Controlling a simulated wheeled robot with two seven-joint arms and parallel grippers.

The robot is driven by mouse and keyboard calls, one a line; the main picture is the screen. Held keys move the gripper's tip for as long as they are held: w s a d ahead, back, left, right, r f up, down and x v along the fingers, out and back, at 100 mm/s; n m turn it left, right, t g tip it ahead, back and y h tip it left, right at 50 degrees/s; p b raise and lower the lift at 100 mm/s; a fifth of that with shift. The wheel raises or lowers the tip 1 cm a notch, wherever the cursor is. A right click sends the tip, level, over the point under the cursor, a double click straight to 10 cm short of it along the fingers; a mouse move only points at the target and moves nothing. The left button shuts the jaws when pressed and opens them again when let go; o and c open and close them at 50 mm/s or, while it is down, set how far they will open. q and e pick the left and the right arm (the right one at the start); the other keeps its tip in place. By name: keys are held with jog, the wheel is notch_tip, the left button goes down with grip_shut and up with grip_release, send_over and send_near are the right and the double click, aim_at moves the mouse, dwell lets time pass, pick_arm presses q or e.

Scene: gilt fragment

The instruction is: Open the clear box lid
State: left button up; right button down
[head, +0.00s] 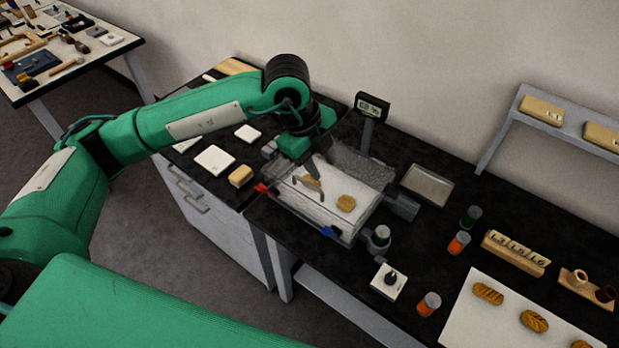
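The clear box (347,222) stands on the black bench in the head view. It has a pale floor, and two golden-brown pieces (345,203) show inside its outline. A clear panel (358,163) shows along its back side; I cannot tell whether this is the lid raised or a wall. My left gripper (318,190) reaches down from the back left over the box, with its fingers close to the left piece. Its fingers are small and dark here, so their gap and any contact with the lid are unclear. My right gripper is out of view.
A small display on a post (372,107) stands behind the box. A grey tray (427,185) lies to its right, and a dark-topped jar (380,238) stands close to its right front corner. Orange jars, a labelled wooden block (514,253) and a white board (470,318) fill the right.

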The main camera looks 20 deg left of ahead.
pick_arm(q)
jog(key=w+a+r+n+y, duration=0.1)
jog(key=w+a+y, duration=0.1)
jog(key=a, duration=0.2)
jog(key=p, duration=0.6)
send_near(310, 186)
jog(key=shift+n+t, duration=0.3)
jog(key=shift+t, duration=0.1)
jog(key=x, duration=0.6)
jog(key=shift+s+d+f, duration=0.1)
jog(key=shift+d+f, duration=0.05)
jog(key=shift+f, duration=0.65)
grip_shut()
